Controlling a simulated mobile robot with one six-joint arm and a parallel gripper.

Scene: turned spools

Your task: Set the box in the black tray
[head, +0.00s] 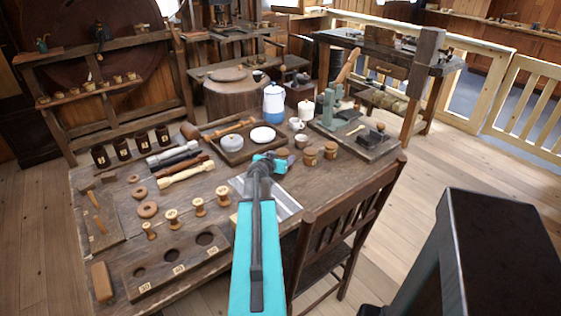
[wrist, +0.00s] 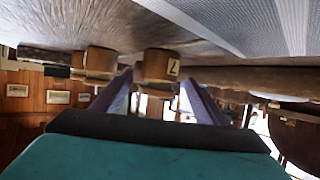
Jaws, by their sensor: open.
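Small round wooden boxes stand on the table right of my gripper in the head view, one nearer (head: 310,157) and one farther (head: 330,150). Another brown piece (head: 282,153) shows just behind the jaws. My gripper (head: 284,163) is open and low over the table. In the wrist view, which is upside down, a wooden box with a pale label (wrist: 158,68) appears between the open fingers (wrist: 160,100), apart from them as far as I can tell. A second box (wrist: 98,62) is to its left. A dark tray (head: 232,157) holds a grey round piece and a white dish.
A white mug (head: 301,141) and a blue-white pot (head: 274,103) stand behind the boxes. A green press (head: 328,108) sits on a dark base at right. Spools (head: 197,207), a holed block (head: 176,264) and a chair (head: 345,215) are nearer.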

